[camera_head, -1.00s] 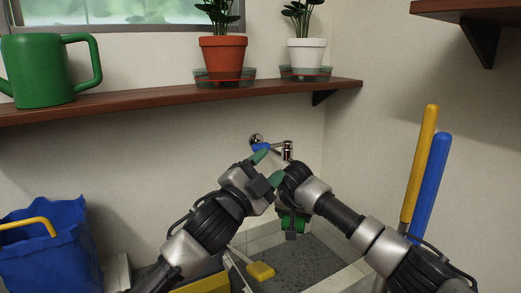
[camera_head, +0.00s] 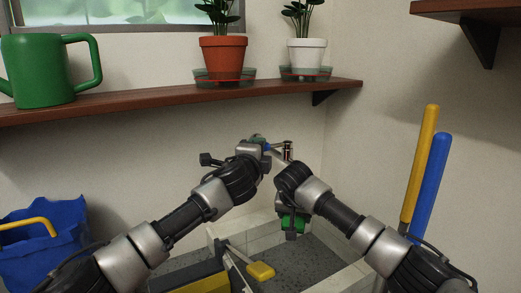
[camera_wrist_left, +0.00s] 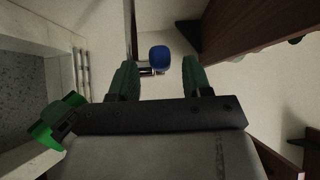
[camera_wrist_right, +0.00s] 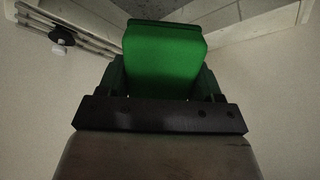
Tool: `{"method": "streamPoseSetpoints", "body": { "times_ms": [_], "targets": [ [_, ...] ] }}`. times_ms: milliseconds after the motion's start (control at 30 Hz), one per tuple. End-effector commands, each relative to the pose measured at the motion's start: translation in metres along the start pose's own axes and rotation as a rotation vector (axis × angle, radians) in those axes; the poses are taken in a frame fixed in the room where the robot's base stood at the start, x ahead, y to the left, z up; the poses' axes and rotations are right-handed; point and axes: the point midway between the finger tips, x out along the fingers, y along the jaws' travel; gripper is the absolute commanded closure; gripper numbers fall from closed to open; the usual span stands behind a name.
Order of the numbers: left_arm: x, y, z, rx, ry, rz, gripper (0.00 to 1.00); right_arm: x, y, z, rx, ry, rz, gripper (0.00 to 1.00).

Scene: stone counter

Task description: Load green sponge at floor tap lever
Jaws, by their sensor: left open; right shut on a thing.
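The green sponge (camera_wrist_right: 165,50) is between the fingers of my right gripper (camera_wrist_right: 163,75), which is shut on it. In the head view my right gripper (camera_head: 293,228) points down over the floor basin, with the green sponge (camera_head: 291,222) partly hidden by it. The tap (camera_head: 287,150) is on the back wall. Its blue lever (camera_wrist_left: 160,59) shows in the left wrist view, ahead of and between the fingertips of my open, empty left gripper (camera_wrist_left: 158,75). In the head view my left gripper (camera_head: 259,141) is beside the lever and partly hides it.
The tiled floor basin (camera_head: 335,247) lies below, with a yellow-ended tool (camera_head: 260,271) in it. A wooden shelf (camera_head: 150,97) with a watering can (camera_head: 45,70) and potted plants runs above. Yellow (camera_head: 420,160) and blue (camera_head: 430,190) handles stand at right; a blue bag (camera_head: 40,250) is at left.

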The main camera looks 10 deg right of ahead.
Motion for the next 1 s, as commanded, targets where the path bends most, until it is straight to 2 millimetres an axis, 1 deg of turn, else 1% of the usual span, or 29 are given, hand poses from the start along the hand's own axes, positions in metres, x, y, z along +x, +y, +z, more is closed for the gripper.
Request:
{"method": "streamPoseSetpoints", "body": {
  "times_ms": [100,300,467,733,767,1000],
  "targets": [
    [0.011,-0.001,-0.001,0.001,-0.001,0.000,0.51,0.000,0.000,0.000,0.000,0.000,0.000,0.54],
    [0.022,-0.001,-0.001,0.001,0.000,-0.001,0.51,0.000,0.000,0.000,0.000,0.000,0.000,0.54],
    [0.026,-0.001,-0.001,0.000,0.001,-0.001,0.51,0.000,0.000,0.000,0.000,0.000,0.000,0.54],
    [0.026,0.000,-0.001,-0.001,0.002,-0.001,0.51,0.000,0.000,0.000,0.000,0.000,0.000,0.54],
    [0.026,0.000,-0.001,-0.001,0.002,-0.001,0.53,0.000,0.000,0.000,0.000,0.000,0.000,0.54],
    [0.026,0.000,0.000,-0.001,0.001,-0.001,0.89,0.000,0.000,0.000,0.000,0.000,0.000,0.54]
  ]
}}
